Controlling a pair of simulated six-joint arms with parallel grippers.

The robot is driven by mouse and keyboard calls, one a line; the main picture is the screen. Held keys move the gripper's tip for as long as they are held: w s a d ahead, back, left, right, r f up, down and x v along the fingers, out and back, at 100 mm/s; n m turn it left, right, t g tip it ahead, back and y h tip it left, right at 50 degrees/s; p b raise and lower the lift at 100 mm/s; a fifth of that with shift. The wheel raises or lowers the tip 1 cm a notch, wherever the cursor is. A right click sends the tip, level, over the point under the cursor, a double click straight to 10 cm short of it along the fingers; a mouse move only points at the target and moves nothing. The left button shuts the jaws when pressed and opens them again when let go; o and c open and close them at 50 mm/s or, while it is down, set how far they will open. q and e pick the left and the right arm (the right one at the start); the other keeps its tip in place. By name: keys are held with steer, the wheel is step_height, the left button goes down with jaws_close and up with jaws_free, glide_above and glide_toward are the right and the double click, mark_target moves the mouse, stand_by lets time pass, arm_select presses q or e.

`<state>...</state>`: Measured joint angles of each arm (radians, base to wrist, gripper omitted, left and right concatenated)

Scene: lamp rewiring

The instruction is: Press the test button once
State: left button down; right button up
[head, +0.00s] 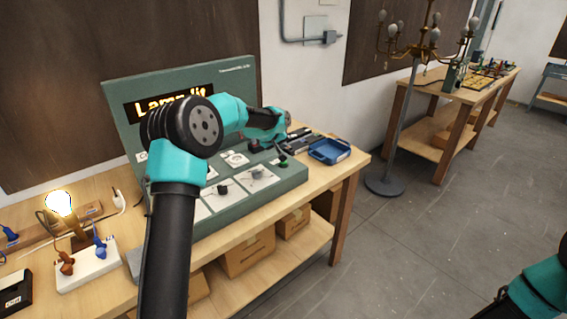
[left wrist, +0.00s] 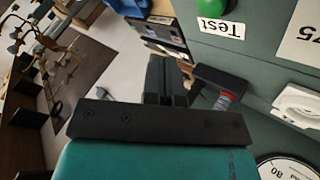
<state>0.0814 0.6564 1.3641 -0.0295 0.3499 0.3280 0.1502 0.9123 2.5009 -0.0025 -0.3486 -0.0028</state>
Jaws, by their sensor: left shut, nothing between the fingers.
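The green test button (head: 283,161) sits at the right end of the sloped green panel (head: 240,215). It also shows at the top edge of the left wrist view (left wrist: 208,8), partly cut off, beside a white "Test" label (left wrist: 213,27). My left gripper (left wrist: 168,85) is shut and empty. It is apart from the button. In the head view its fingers are hard to make out beyond the teal wrist. The panel's display (head: 160,103) reads "Lamp lit", partly covered by my left arm. My right arm shows only at the lower right; its gripper is not in view.
A black-handled lever with a red part (left wrist: 222,90) stands close to my left gripper. A blue tray (head: 330,151) lies right of the panel. A lit bulb (head: 60,203) stands at the left. A chandelier stand (head: 410,120) stands beyond the bench.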

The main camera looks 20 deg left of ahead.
arm_select(q)
steer(key=shift+f, duration=2.15)
steer(key=shift+f, duration=0.15)
steer(key=shift+f, duration=0.25)
steer(key=shift+f, duration=0.45)
stand_by(1.1)
steer(key=shift+r, duration=0.85)
steer(key=shift+r, duration=0.1)
steer(key=shift+r, duration=2.45)
